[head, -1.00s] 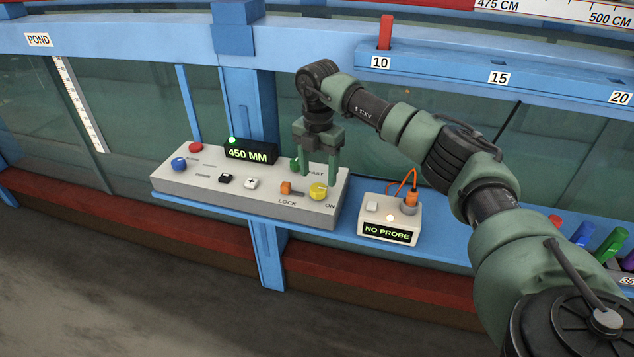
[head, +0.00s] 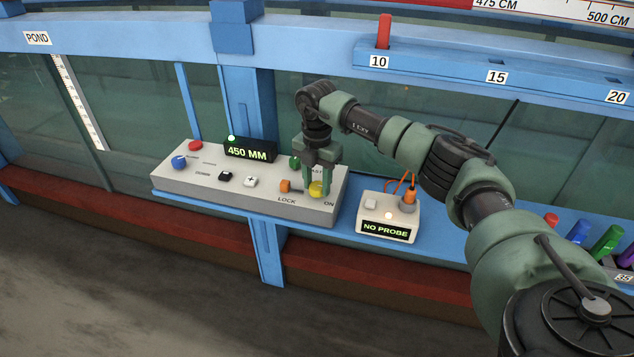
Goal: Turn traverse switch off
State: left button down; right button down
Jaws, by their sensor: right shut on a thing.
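The grey control panel (head: 235,198) sits on a blue ledge below the glass. The yellow switch knob (head: 316,190) is at its right end, beside the label ON. My right gripper (head: 317,187) points down over this knob and is shut on it, with a finger at each side. The knob's pointer is hidden by the fingers. The orange lever (head: 291,186) above the label LOCK is just left of the gripper. A display (head: 248,150) on the panel reads 450 MM, with a lit green lamp above it. My left gripper is not in view.
A small white box (head: 389,218) reading NO PROBE, with an orange cable and plug, stands right of the panel. A green knob (head: 295,163) is close behind the gripper. Several coloured pegs lie at the far right. A blue rail (head: 480,75) runs above.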

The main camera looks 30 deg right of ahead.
jog(key=n+b, duration=0.1)
jog(key=n, duration=0.3)
jog(key=shift+n, duration=0.3)
jog(key=n, duration=0.4)
jog(key=shift+n+b, duration=0.3)
jog(key=n, duration=0.4)
jog(key=shift+d+n+b, duration=0.1)
jog(key=shift+n+b, duration=0.2)
jog(key=shift+n, duration=2)
jog(key=shift+r, duration=0.1)
jog(key=c, duration=0.9)
grip_release()
jog(key=shift+b, duration=0.3)
